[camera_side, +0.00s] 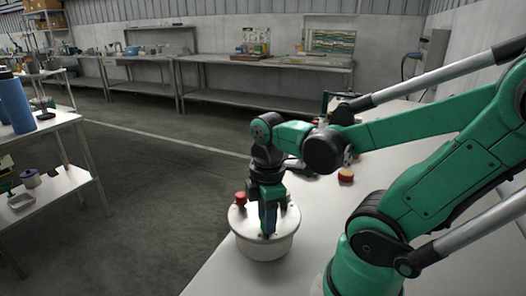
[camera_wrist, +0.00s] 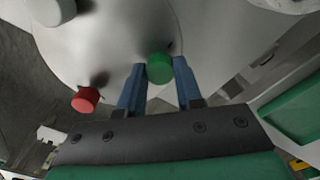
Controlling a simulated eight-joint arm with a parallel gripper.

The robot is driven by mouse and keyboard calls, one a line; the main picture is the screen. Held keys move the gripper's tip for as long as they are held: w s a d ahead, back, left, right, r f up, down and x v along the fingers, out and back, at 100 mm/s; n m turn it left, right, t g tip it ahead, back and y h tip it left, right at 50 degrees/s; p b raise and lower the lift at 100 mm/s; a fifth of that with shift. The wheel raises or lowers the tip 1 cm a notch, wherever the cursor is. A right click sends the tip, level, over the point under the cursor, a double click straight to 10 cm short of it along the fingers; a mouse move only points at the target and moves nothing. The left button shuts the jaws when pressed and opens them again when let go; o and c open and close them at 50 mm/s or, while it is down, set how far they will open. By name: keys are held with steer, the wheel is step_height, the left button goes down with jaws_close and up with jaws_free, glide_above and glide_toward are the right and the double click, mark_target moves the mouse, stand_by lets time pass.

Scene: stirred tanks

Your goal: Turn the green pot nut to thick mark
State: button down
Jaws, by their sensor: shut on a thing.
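The white pot (camera_side: 262,246) stands near the left edge of the white table, below my arm. My gripper (camera_side: 268,234) points down at its lid. In the wrist view the two blue fingers of my gripper (camera_wrist: 160,75) stand on either side of the green pot nut (camera_wrist: 160,68) and are shut on it. The lid (camera_wrist: 115,45) also carries a red nut (camera_wrist: 85,99) to the left and a pale nut (camera_wrist: 53,10) at upper left. The red nut also shows in the side view (camera_side: 240,198). The green nut is hidden there by my gripper. I cannot make out a thick mark.
A red and yellow object (camera_side: 346,175) lies on the white table (camera_side: 225,277), right of the pot. A shelf unit with a blue bottle (camera_side: 15,104) stands at far left, across open floor. Workbenches line the back wall.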

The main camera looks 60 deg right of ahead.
steer(key=m, duration=0.5)
steer(key=shift+m, duration=0.3)
steer(key=m, duration=0.6)
stand_by(0.5)
steer(key=c, duration=0.6)
jaws_free()
steer(key=shift+r, duration=0.1)
steer(key=shift+r, duration=2.75)
